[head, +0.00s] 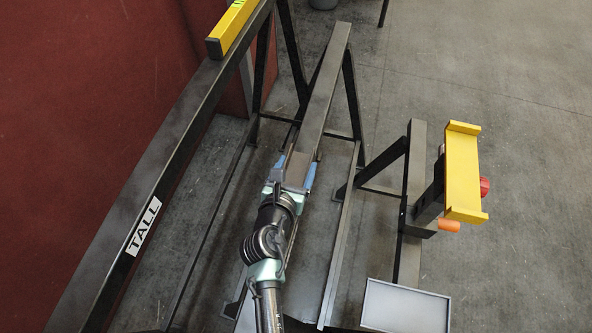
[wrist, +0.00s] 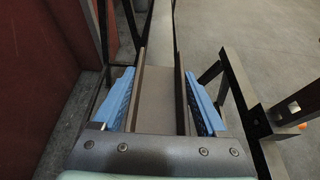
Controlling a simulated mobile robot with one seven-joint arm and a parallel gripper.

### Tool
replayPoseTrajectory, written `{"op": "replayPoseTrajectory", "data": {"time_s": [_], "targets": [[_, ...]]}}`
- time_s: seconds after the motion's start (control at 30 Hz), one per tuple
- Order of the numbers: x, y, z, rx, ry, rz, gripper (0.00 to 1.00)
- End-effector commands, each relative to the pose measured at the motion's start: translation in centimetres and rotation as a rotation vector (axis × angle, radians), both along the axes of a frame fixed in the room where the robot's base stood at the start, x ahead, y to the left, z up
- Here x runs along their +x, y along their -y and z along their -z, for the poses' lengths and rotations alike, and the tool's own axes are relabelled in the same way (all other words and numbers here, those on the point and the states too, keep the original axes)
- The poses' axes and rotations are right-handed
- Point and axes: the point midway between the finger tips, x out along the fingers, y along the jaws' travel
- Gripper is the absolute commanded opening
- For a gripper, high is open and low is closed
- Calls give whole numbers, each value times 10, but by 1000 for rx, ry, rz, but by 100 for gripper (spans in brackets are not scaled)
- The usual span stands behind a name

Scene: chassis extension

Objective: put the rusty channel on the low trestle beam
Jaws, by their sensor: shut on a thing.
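My gripper (head: 298,172) is shut on the rusty channel (head: 295,168), a short grey-brown U-shaped piece. In the wrist view, the channel (wrist: 158,100) lies between the blue fingers (wrist: 160,100), its two side walls upright and its open side facing the camera. The dark middle trestle beam (head: 326,75), which looks lower than the one marked TALL, runs away from the channel's far end, roughly in line with it. This beam also shows in the wrist view (wrist: 160,35). I cannot tell whether the channel touches it; the gripper hides the area underneath.
The tall trestle beam (head: 175,150) stands at the left, with a yellow level (head: 236,22) on it. At the right, another beam (head: 414,165) carries a yellow bracket (head: 463,172) with red and orange knobs. A grey tray (head: 405,306) is at the lower right.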

Motion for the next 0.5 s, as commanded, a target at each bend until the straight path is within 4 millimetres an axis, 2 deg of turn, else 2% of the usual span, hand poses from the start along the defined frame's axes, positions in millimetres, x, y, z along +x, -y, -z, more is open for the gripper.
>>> {"op": "replayPoseTrajectory", "data": {"time_s": [0.07, 0.47, 0.5], "targets": [[2, 0, 8, -1, 7, -1, 0], [2, 0, 11, 0, 7, -1, 0], [0, 0, 13, 1, 0, 0, 82]]}}
